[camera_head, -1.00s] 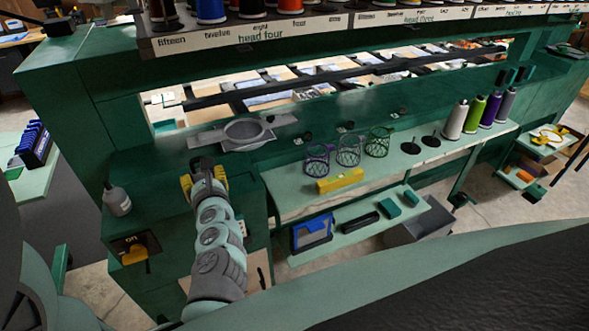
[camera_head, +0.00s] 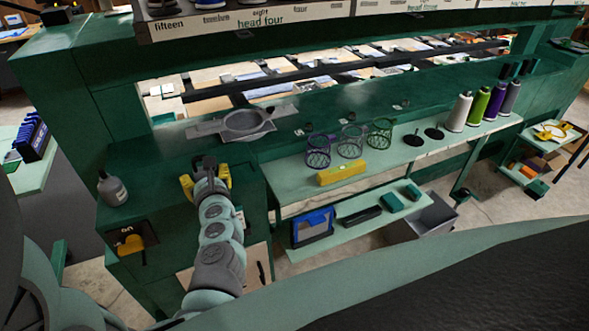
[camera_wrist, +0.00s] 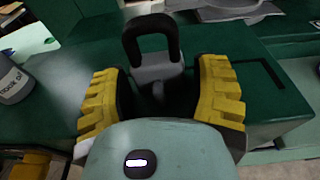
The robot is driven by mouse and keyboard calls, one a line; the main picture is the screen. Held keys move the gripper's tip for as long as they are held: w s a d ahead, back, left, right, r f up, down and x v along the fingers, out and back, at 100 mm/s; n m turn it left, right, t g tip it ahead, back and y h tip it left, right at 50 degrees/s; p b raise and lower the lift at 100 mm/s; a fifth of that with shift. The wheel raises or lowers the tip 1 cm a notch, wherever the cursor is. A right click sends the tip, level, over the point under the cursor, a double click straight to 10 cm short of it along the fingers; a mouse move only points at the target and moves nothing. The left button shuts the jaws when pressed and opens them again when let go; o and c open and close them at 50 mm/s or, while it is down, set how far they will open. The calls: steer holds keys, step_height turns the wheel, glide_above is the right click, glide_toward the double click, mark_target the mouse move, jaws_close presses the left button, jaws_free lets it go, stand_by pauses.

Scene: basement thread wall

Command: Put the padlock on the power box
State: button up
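The padlock (camera_wrist: 158,68) has a grey body and a thick black shackle pointing up. In the wrist view its body is between the two yellow fingers of my gripper (camera_wrist: 160,95), with their dark inner pads against its sides. The lower part of the body is hidden. In the head view my gripper (camera_head: 206,184) is over the green cabinet top at the left, and the padlock shows as a small dark shape at its tip. The power box (camera_head: 127,240), with an "on" label and a yellow handle, is on the cabinet front, below and left of my gripper.
A grey oil bottle (camera_head: 112,190) stands on the cabinet's left end. A grey round fixture (camera_head: 243,124) is behind my gripper. Wire cups (camera_head: 317,152), a yellow block (camera_head: 341,173) and thread cones (camera_head: 480,104) are on the shelf to the right. The cabinet top between bottle and gripper is clear.

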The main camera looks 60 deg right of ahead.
steer(key=shift+o, duration=0.9)
steer(key=shift+r, duration=0.15)
steer(key=shift+s+r, duration=0.1)
steer(key=shift+s, duration=0.1)
steer(key=v, duration=1.1)
steer(key=shift+s+a+b, duration=0.2)
steer(key=shift+b, duration=0.1)
steer(key=shift+r, duration=0.1)
